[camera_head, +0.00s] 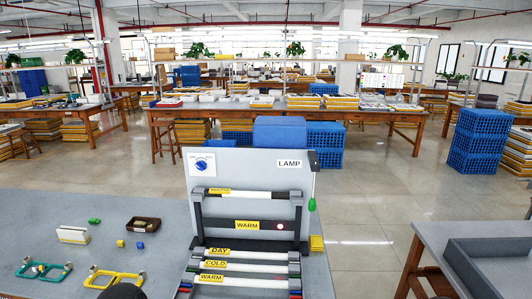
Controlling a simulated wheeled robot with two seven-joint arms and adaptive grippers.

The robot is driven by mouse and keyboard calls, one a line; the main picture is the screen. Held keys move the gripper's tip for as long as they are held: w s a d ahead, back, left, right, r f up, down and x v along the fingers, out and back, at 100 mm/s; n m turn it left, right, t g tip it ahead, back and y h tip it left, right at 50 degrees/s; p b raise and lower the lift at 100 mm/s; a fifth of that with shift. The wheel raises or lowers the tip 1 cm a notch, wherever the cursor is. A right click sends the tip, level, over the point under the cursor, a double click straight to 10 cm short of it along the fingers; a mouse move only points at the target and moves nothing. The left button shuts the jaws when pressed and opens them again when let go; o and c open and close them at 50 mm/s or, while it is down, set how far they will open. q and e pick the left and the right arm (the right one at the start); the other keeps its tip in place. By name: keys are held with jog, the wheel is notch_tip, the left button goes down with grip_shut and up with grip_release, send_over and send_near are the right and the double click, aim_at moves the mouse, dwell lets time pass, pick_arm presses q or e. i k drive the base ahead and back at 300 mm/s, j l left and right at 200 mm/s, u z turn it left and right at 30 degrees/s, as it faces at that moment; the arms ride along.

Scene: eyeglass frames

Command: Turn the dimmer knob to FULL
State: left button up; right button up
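The dimmer knob (201,164) is a small round blue knob on a white plate at the upper left of the upright grey lamp panel (250,170). Tiny markings stand around it, too small to read, and I cannot tell its exact setting. A LAMP label (289,163) is at the panel's upper right. Below are a tube holder marked WARM (247,225) and a rack of tubes marked DAY (220,251), COLD (215,264) and WARM (212,278). Neither gripper can be made out; a dark rounded shape at the bottom edge cannot be identified.
Yellow glasses frames (118,276) and teal-and-yellow ones (42,269) lie on the grey table at left. A brown tray (143,224), a white block (73,234) and small green and yellow pieces are behind them. A green pull (312,205) hangs at the panel's right edge.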

aim_at(201, 165)
jog(key=i+j+u, duration=0.1)
jog(key=u, duration=0.3)
jog(key=i+j+u, duration=0.1)
jog(key=u, duration=0.35)
jog(key=i+j+u, duration=0.1)
jog(key=u, duration=0.3)
jog(key=i+u, duration=0.15)
jog(key=u, duration=0.25)
